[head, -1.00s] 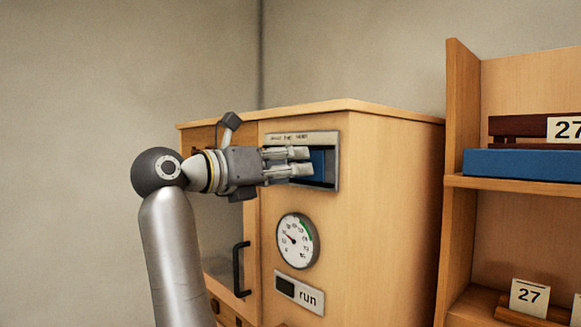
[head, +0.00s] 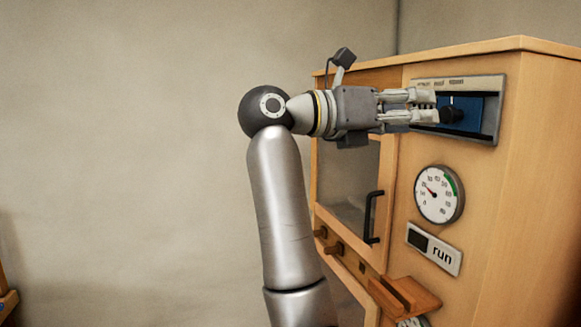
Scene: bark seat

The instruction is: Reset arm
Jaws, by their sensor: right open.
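My right gripper (head: 425,106) is open, its fingers pointing right at a recessed panel (head: 487,133) high on the front of a wooden cabinet. In the panel, a dark knob (head: 452,113) stands out from a blue plate (head: 472,106). The fingertips are just left of the knob; I cannot tell whether they touch it. My right arm (head: 280,200) comes up from the lower middle of the head view. My left gripper is not in view.
The wooden cabinet (head: 535,140) fills the right side. Its front carries a round gauge (head: 439,194), a "run" label plate (head: 434,249), and a glazed door with a black handle (head: 373,217). A small wooden ledge (head: 404,295) sticks out below. The wall side at left is open.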

